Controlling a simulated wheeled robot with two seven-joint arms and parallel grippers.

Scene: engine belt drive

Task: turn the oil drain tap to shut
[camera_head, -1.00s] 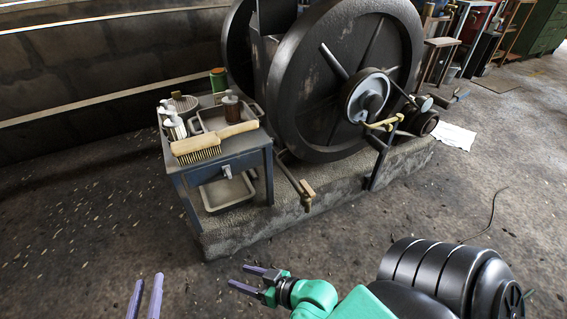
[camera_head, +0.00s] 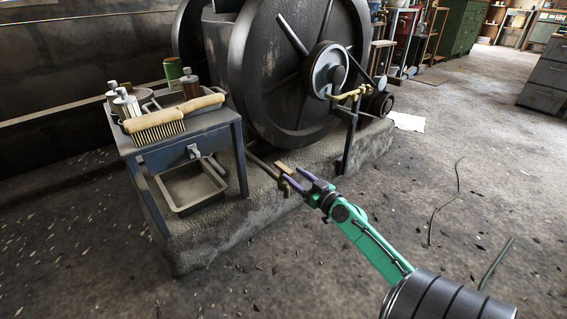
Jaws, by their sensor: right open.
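A small brass tap (camera_head: 283,169) sits at the end of a pipe low on the engine's front, over the edge of the concrete base; its handle looks like a flat tan bar. My right gripper (camera_head: 293,176) is open, its two purple fingers pointing up-left at the tap. The fingertips are right at the tap, one on the handle's right and one lower, partly over the tap body. I cannot tell whether they touch it. My left gripper is out of view.
The engine's flywheel (camera_head: 265,90) rises behind the tap. A small metal table (camera_head: 200,139) with a brush (camera_head: 160,125) and bottles stands at left, with a tray (camera_head: 190,187) below. Open floor lies at right.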

